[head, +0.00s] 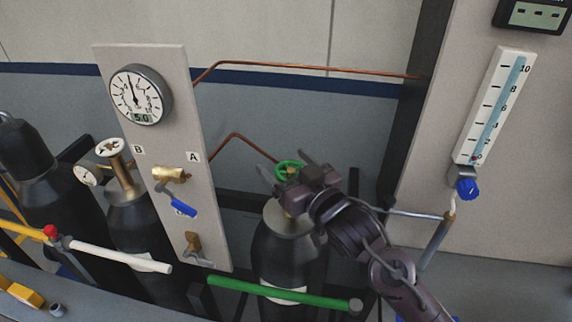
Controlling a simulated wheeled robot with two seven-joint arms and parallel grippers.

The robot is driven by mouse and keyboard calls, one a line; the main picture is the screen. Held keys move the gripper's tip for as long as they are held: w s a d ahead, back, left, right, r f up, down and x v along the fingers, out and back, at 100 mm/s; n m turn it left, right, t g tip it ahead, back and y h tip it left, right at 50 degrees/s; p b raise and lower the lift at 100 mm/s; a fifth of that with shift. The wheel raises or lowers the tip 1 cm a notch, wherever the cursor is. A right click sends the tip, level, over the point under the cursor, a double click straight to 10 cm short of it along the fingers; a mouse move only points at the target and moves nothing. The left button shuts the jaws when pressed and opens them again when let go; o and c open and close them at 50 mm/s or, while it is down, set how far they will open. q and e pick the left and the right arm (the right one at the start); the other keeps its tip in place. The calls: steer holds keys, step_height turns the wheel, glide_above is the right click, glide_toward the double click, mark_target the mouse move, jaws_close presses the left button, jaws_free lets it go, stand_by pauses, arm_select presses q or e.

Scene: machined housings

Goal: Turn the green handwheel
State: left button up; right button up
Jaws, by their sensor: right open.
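The green handwheel (288,169) sits on top of a dark gas cylinder (284,248) with a grey shoulder, right of the gauge panel. My right gripper (285,163) is at the handwheel, coming from the lower right. Its jaws are open, with one finger on the left side of the wheel and the other on the right. The gripper body hides part of the wheel and the valve below it. I cannot tell whether the fingers touch the rim. My left gripper is not in view.
A panel (168,110) with a round gauge (140,94) and blue-handled valve (178,204) stands left of the gripper. A green bar (270,291) crosses before the cylinder. Copper pipe (310,68) runs above. A flow tube (494,105) with blue knob (468,188) is at right.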

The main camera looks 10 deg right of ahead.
steer(key=b+v, duration=0.2)
steer(key=v, duration=0.5)
steer(key=shift+s, duration=0.25)
steer(key=shift+d, duration=0.1)
